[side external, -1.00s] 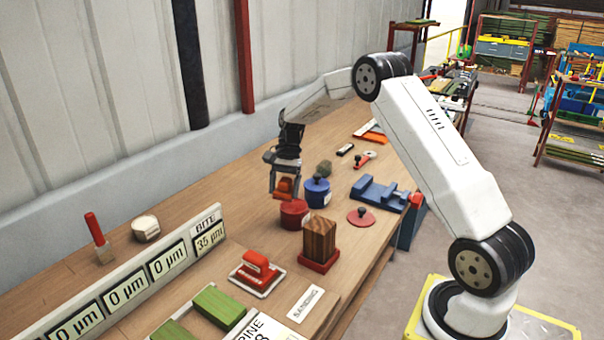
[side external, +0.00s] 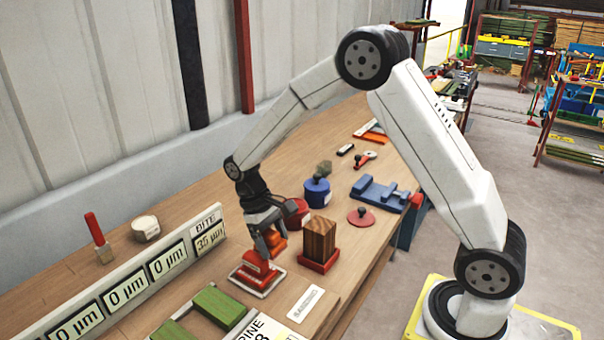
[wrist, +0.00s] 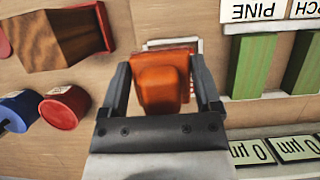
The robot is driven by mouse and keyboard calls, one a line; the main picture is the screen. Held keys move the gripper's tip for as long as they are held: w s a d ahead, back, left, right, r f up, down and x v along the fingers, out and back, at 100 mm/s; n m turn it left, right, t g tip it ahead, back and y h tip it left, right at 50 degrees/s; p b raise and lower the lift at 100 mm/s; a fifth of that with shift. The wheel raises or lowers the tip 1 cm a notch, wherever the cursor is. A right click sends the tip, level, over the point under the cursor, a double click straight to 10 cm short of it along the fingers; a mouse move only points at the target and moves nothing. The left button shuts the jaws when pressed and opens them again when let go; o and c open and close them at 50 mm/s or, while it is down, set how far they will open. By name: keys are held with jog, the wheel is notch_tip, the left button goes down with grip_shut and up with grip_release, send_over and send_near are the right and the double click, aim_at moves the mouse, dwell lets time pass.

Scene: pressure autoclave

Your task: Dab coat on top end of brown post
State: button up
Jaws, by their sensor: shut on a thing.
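The brown post (side external: 319,238) stands upright on a red base (side external: 318,263), with its bare wooden top end facing up. It also shows at the upper left of the wrist view (wrist: 45,42). My gripper (side external: 268,243) is shut on an orange block (wrist: 162,88), which fills the space between the two fingers. In the side view the orange block (side external: 277,241) is partly hidden by the fingers. My gripper is left of the post, over or close to a red-handled block on a white tray (side external: 262,290). I cannot tell whether the held block touches it.
A red pot (side external: 298,213) and a blue lidded pot (side external: 317,193) stand behind the post. A red lid (side external: 361,216) and blue fixture (side external: 380,193) lie to the right. Green blocks (side external: 219,306) and a gauge panel (side external: 165,262) are at the front left.

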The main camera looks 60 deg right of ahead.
aim_at(314, 222)
jog(key=s+d+r, duration=0.8)
jog(key=d+r, duration=0.1)
jog(key=d, duration=0.4)
notch_tip(314, 222, down, 7)
jog(key=shift+s+f, duration=0.15)
jog(key=shift+f, duration=0.05)
jog(key=shift+w+f, duration=0.45)
jog(key=shift+f, duration=0.15)
jog(key=shift+c, duration=0.5)
jog(key=shift+w, duration=3.05)
jog(key=shift+s, duration=3.6)
notch_tip(314, 222, up, 8)
